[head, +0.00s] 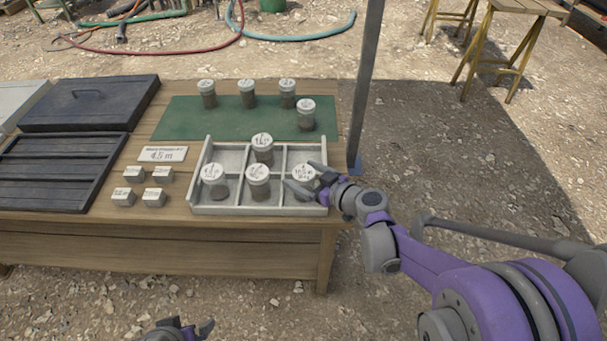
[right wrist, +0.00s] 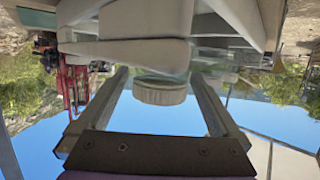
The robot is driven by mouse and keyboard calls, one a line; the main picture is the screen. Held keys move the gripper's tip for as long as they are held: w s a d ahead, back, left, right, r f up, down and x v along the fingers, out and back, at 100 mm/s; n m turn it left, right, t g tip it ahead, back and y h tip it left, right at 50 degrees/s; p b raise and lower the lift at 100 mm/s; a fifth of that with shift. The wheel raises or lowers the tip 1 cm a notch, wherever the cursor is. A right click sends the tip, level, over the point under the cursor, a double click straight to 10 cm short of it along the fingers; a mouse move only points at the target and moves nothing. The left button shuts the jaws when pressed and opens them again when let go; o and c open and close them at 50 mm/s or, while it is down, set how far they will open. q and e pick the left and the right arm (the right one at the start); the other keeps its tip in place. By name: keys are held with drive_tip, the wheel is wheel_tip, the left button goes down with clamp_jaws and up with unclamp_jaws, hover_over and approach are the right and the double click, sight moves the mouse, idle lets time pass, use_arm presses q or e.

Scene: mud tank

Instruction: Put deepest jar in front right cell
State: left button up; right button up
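A grey tray (head: 198,165) has two rows of three cells. A white-lidded jar (head: 303,174) stands in the front right cell; its lid print is too small to read surely. My right gripper (head: 305,181) is around this jar, one finger on each side. In the right wrist view the jar's lid (right wrist: 160,92) lies between the spread fingers, with small gaps. Other jars stand in the front left cell (head: 214,180), front middle cell (head: 258,181) and back middle cell (head: 262,147). My left gripper (head: 188,328) is low at the bottom edge, empty, fingers apart.
Several jars stand on the green mat (head: 180,120) behind the tray. A sign (head: 162,154) and small blocks (head: 153,196) lie left of the tray. A dark slatted panel (head: 55,172) and dark lidded case (head: 90,105) are farther left. A grey post (head: 365,85) rises right of the table.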

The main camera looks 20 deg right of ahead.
drive_tip(key=shift+r, duration=0.3)
drive_tip(key=p+v, duration=0.2)
drive_tip(key=v, duration=0.9)
drive_tip(key=s+a+f+m+g+h, duration=0.1)
drive_tip(key=s+a+f+g, duration=0.15)
drive_tip(key=s, duration=0.25)
drive_tip(key=s+a+f+m+g+h, duration=0.1)
drive_tip(key=s+a+f+g, duration=0.1)
drive_tip(key=s+a+g, duration=0.3)
drive_tip(key=s+d+f+m+h, duration=0.2)
drive_tip(key=s+d+h, duration=0.3)
drive_tip(key=s, duration=0.5)
drive_tip(key=shift+d+m, duration=0.2)
drive_tip(key=shift+m, duration=0.7)
drive_tip(key=shift+w+g, duration=0.1)
drive_tip(key=shift+g, duration=0.15)
